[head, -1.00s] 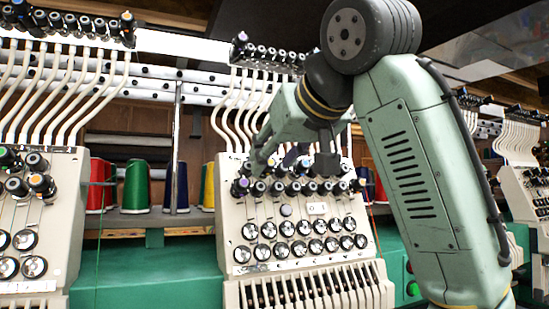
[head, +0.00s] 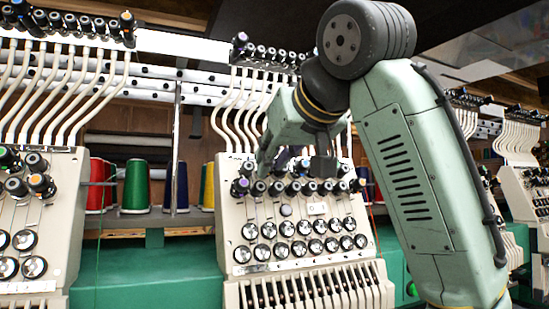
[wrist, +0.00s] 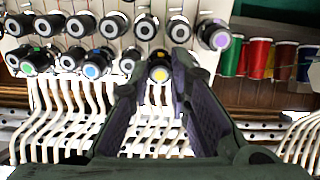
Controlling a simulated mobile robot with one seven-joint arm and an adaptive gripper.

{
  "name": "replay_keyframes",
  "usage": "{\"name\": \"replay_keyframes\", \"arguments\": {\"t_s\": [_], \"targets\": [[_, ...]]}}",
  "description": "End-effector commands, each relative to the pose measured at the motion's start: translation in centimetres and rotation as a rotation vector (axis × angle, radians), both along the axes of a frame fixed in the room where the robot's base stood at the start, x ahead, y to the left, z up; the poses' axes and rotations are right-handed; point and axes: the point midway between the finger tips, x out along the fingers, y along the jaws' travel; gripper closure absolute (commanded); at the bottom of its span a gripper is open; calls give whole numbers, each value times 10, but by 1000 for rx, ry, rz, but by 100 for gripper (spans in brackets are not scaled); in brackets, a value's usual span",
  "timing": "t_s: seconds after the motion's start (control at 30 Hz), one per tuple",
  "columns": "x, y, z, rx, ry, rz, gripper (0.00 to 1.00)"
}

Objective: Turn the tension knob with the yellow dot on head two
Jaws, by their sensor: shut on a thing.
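The knob with the yellow dot (wrist: 159,72) is dark and round, and sits between the fingertips of my gripper (wrist: 158,78) in the wrist view. The two dark fingers flank it, shut on its sides. In the wrist view the knob stands beside other dark knobs with blue (wrist: 92,69), green (wrist: 30,62) and purple (wrist: 214,36) dots. In the head view the middle machine head (head: 300,212) carries the knob rows.
Neighbouring knobs crowd closely around the gripped one. White thread tubes (head: 232,110) rise above the panel. Thread cones, including a green one (head: 136,187), stand on a shelf left of the head. Another machine head (head: 40,225) stands at far left.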

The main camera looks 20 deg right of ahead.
Motion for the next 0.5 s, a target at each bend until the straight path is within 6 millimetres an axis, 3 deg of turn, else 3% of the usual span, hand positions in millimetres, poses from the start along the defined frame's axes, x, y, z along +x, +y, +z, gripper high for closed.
{"name": "replay_keyframes", "arguments": {"t_s": [0.5], "targets": [[0,0,1,-82,-5,33,100]]}}
